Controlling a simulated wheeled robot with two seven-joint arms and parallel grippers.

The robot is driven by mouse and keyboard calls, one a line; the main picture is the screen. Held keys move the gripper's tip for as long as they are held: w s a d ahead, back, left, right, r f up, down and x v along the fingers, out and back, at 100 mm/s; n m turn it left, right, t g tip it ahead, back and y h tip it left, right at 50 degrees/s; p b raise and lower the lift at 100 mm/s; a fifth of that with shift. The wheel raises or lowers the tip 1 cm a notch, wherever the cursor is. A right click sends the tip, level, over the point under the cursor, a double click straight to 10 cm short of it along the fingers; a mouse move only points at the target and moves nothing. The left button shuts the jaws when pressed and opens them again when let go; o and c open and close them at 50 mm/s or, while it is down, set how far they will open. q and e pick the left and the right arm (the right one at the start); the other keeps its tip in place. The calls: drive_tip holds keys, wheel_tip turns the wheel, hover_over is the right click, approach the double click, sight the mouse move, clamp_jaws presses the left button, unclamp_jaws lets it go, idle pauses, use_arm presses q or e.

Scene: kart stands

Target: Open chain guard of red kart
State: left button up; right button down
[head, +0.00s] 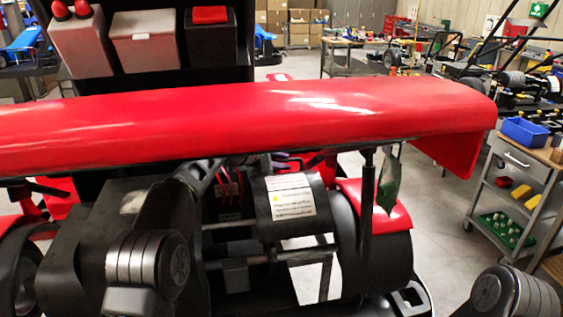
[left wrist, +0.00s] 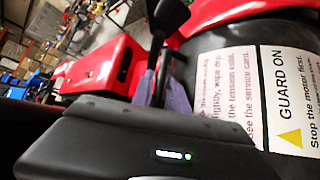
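The red kart fills the head view, with its long red rear wing (head: 250,125) across the middle. The chain guard (head: 262,212) is a dark rounded cover below the wing with a white warning label. It looks closed. In the left wrist view the guard (left wrist: 262,60) is close on the right, its label reading "GUARD ON". My left gripper (head: 283,161) reaches under the wing to the guard's top edge, mostly hidden. In the left wrist view its purplish fingertips (left wrist: 164,95) are beside a slim black upright piece (left wrist: 161,72); whether they grip it is unclear.
The wing overhangs the guard closely. A black post (head: 367,205) and a dark green hanging piece (head: 390,182) are right of the guard, by the rear tyre (head: 385,262). A grey trolley (head: 525,165) with a blue bin (head: 525,131) stands at right. Floor between is clear.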

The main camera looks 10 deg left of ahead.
use_arm(q)
drive_tip(key=shift+s+r, duration=0.1)
drive_tip(key=shift+s+a+r+b, duration=0.1)
drive_tip(key=shift+s+a+b, duration=0.1)
drive_tip(key=shift+b, duration=0.1)
drive_tip(key=b+v, duration=0.2)
drive_tip(key=v, duration=0.4)
drive_tip(key=shift+s+a+r+b, duration=0.25)
drive_tip(key=shift+s+b, duration=0.05)
drive_tip(key=shift+s, duration=0.05)
drive_tip(key=shift+c, duration=0.3)
